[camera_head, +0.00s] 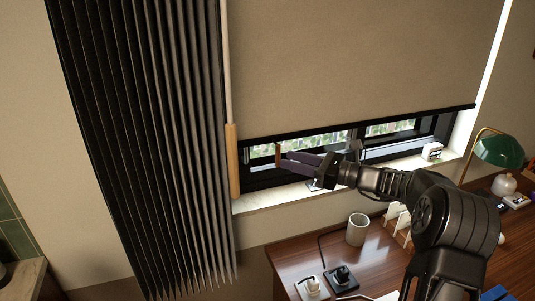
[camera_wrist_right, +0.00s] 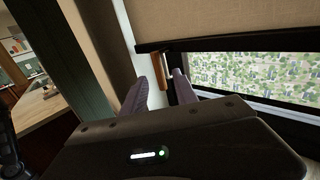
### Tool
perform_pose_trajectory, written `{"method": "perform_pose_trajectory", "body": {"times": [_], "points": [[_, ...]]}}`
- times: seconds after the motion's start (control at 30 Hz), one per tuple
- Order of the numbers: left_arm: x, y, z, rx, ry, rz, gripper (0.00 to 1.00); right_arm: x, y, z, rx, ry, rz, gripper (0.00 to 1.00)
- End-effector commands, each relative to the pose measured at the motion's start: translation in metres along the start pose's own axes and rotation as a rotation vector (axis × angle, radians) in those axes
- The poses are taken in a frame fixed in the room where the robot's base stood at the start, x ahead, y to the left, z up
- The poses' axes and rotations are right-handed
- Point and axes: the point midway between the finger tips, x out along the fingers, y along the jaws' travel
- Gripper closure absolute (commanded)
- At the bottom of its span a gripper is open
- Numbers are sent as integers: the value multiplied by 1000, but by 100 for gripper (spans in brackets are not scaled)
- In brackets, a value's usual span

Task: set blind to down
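The blind (camera_head: 350,60) is a beige roller sheet covering most of the window, with a dark bottom bar (camera_head: 400,116). A strip of window shows below it. A small wooden pull (camera_head: 278,153) hangs near the bar's left end. In the right wrist view, this pull (camera_wrist_right: 161,72) hangs below the bar (camera_wrist_right: 215,42). My right gripper (camera_head: 282,158) is at the pull, its purple-grey fingers apart. In the wrist view the pull shows between and beyond the fingertips (camera_wrist_right: 168,72); I cannot tell whether they touch it. My left gripper is out of view.
A dark pleated curtain (camera_head: 150,130) hangs left, beside a pale rod with a wooden handle (camera_head: 232,160). Below the white sill (camera_head: 275,197), a desk (camera_head: 300,250) holds a cup (camera_head: 357,229), white cards (camera_head: 397,220) and a green lamp (camera_head: 498,151).

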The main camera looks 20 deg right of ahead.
Motion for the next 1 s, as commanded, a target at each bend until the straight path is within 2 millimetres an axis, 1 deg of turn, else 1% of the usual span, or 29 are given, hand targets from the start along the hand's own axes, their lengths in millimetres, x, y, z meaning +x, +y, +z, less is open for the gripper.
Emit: {"method": "perform_pose_trajectory", "body": {"times": [0.17,0.4,0.53,0.67,0.9,1.0], "points": [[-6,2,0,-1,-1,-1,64,17,1,2,0,0,3,65],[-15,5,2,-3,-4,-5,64,55,1,2,0,0,2,65],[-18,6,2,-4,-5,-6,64,70,0,1,-1,0,2,65],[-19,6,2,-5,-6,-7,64,76,0,1,-2,0,0,65],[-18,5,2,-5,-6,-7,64,76,0,0,-2,0,0,65],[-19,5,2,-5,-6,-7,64,76,0,0,-2,0,0,73]]}}
